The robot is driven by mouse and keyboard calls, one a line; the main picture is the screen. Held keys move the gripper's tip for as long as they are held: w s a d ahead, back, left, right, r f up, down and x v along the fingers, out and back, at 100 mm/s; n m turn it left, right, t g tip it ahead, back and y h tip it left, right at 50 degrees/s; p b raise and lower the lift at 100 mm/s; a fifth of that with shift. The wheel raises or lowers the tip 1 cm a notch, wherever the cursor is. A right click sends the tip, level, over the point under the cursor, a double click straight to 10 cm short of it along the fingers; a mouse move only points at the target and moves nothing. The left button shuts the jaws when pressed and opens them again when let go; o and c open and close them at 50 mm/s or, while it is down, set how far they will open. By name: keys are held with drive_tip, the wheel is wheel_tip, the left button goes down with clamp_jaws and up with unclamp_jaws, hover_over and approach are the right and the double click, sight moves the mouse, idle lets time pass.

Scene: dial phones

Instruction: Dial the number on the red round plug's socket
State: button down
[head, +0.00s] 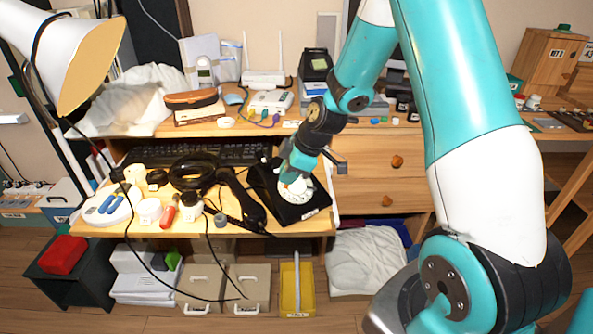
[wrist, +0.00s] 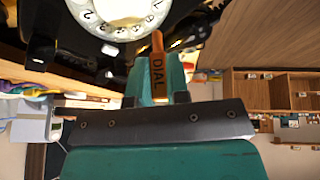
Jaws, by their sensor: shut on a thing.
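A black dial phone (head: 318,209) with a white dial (head: 296,191) sits at the right end of the pulled-out desk shelf. My gripper (head: 290,176) is over the dial and hides part of it. In the wrist view my gripper (wrist: 157,96) is shut on an orange stick marked DIAL (wrist: 157,68). The stick's tip is by the rim of the white dial (wrist: 122,14); I cannot tell whether it touches. A few dial digits show at the top edge. Small coloured plugs (head: 264,118) lie on the desk top, but I cannot make out a red round one or its socket's number.
A black keyboard (head: 205,154), coiled black cable (head: 192,171) and a black hairdryer-like thing (head: 240,200) crowd the shelf left of the phone. A white lamp (head: 50,45) leans in at the left. A wooden drawer (head: 375,163) is to the right. Floor at the front is partly free.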

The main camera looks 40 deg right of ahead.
drive_tip(key=shift+f, duration=0.15)
drive_tip(key=shift+w+f+b, duration=0.25)
drive_tip(key=shift+f+b, duration=0.15)
drive_tip(key=shift+w+f+b, duration=0.2)
drive_tip(key=shift+f+b, duration=0.15)
drive_tip(key=shift+f, duration=0.1)
idle(0.8)
drive_tip(key=shift+w+r, duration=0.1)
drive_tip(key=shift+w+d+r, duration=0.2)
drive_tip(key=shift+w, duration=0.25)
idle(0.4)
